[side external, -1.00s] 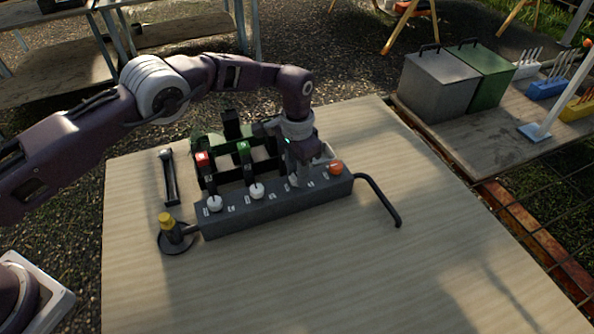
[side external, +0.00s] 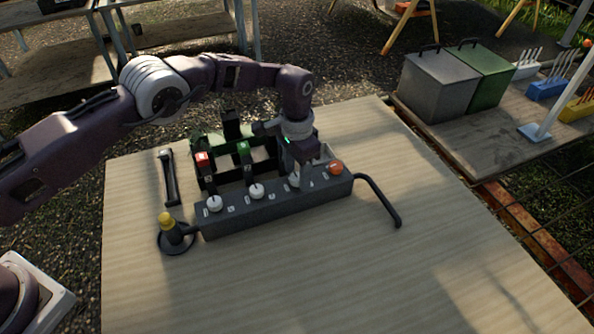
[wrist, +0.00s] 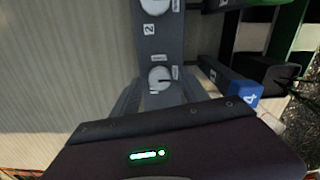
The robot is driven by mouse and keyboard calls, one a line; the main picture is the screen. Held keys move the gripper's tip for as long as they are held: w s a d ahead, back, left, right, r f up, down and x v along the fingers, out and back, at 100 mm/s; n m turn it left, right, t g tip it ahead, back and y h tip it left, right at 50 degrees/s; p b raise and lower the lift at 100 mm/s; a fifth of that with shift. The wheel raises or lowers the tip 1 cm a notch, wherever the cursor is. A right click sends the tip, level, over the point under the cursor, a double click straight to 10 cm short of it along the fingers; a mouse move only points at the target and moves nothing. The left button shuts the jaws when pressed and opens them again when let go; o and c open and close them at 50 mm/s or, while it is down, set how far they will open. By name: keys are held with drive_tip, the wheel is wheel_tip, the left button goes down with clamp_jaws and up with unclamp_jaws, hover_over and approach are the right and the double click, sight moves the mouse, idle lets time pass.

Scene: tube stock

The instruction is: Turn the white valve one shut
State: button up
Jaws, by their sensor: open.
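A dark grey manifold block (side external: 235,215) lies on the table with a row of round knobs on top. Two white valve knobs (side external: 214,203) (side external: 256,191) stand clear at its left and middle. A third white knob (side external: 294,182) is just under my gripper (side external: 301,168) and partly hidden by it. In the wrist view this white knob (wrist: 160,76) lies between my open grey fingers, with another white knob (wrist: 155,6) beyond it beside a "2" label. Which knob is number one cannot be read in the side view.
The table front (side external: 300,285) is clear.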

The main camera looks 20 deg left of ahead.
sight(297, 176)
wheel_tip(297, 176, up, 7)
drive_tip(key=shift+r, duration=0.1)
idle(0.5)
drive_tip(key=s+a+r+n+t, duration=0.15)
drive_tip(key=a+r, duration=0.25)
drive_tip(key=r, duration=0.5)
drive_tip(key=s+a+r+n, duration=0.1)
drive_tip(key=s+a+r, duration=0.25)
drive_tip(key=r, duration=0.55)
drive_tip(key=s+a+r+n+t, duration=0.1)
drive_tip(key=s+a+r+n, duration=0.1)
drive_tip(key=s+a+r, duration=0.45)
drive_tip(key=s+a+n+t, duration=0.1)
drive_tip(key=s+a, duration=0.1)
drive_tip(key=s, duration=1)
drive_tip(key=s+a+f+n+t, duration=0.1)
drive_tip(key=s+a+t, duration=0.1)
drive_tip(key=s, duration=1.1)
drive_tip(key=shift+s+a+f, duration=0.2)
drive_tip(key=shift+s+a, duration=0.1)
drive_tip(key=shift+a, duration=0.25)
